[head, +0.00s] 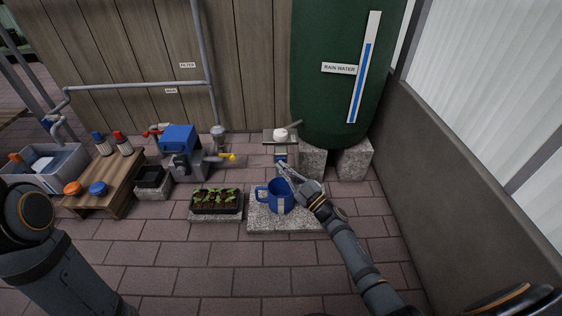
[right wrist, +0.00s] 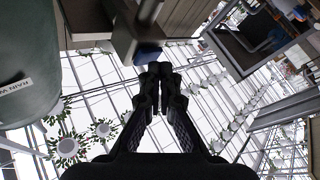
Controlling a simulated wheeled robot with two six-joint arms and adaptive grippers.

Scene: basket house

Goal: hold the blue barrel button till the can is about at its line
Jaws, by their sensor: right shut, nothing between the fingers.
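The dark green rain barrel (head: 330,80) stands at the back right, with a blue level strip on its front. The blue button (head: 280,158) is low at the barrel's outlet, under a white-topped fitting. A blue can (head: 275,197) with a pale strip on its side stands upright on a stone slab (head: 262,222) below the outlet. My right gripper (head: 281,168) is shut and empty, its tips just below the button. In the right wrist view, the fingertips (right wrist: 160,69) are close beside the blue button (right wrist: 148,53); contact is unclear. The water level inside the can cannot be made out. My left gripper is out of view.
A seedling tray (head: 215,203) sits left of the can. Farther left are a blue pump box (head: 180,139) with a yellow-tipped spout and a wooden table (head: 112,187) with bottles and lids. A low wall (head: 420,170) bounds the right. The front paving is clear.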

